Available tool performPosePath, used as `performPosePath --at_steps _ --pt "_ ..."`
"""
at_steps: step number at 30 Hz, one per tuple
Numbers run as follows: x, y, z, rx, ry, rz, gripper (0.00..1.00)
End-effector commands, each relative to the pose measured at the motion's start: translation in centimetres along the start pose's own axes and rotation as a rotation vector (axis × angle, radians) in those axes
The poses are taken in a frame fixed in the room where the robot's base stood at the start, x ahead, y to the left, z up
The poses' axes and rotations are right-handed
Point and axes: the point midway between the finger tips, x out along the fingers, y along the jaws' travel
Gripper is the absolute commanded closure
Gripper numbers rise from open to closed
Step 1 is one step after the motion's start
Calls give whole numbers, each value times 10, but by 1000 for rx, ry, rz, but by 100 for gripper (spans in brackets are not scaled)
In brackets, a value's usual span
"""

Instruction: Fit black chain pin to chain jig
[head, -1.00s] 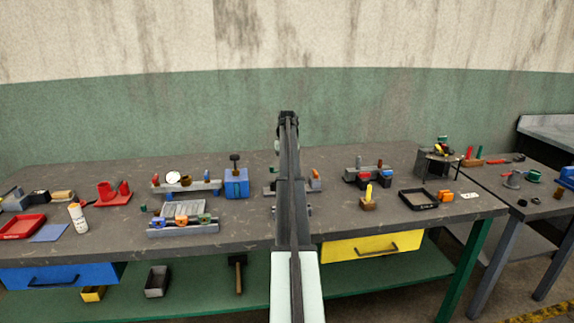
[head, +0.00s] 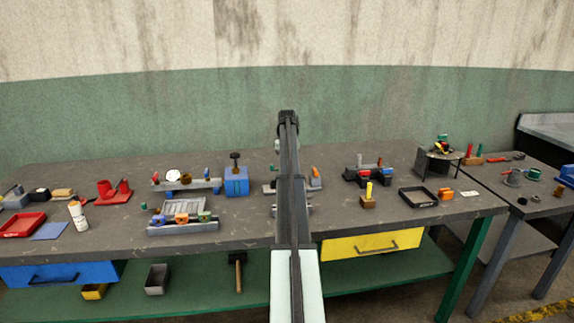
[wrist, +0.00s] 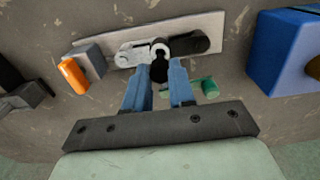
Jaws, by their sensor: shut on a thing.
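My gripper (wrist: 160,66) shows in the wrist view with its two blue fingers shut on the black chain pin (wrist: 159,72). The pin is small and dark and partly hidden between the fingertips. The chain jig (wrist: 208,24) is a pale grey plate with a silver link (wrist: 132,55) and a black link (wrist: 190,43) on it. The pin is at a pale ring between these links. I cannot tell whether it touches the jig or is seated. In the head view my arm hides the gripper and most of the jig (head: 270,189).
In the wrist view, a grey block (wrist: 90,60) with an orange cylinder (wrist: 73,76) stands left of the jig. A green cylinder (wrist: 209,88) lies close to the right finger. A blue box (wrist: 285,50) stands at the right. Bare bench shows between the jig and the box.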

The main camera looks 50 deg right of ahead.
Motion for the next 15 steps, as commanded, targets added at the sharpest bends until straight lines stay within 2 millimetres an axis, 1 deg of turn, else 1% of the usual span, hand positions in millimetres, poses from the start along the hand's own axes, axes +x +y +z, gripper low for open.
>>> performPosePath --at_steps 6,15 --pt "4 0 0 0 0 0 100" --pt "5 0 0 0 0 0 100"
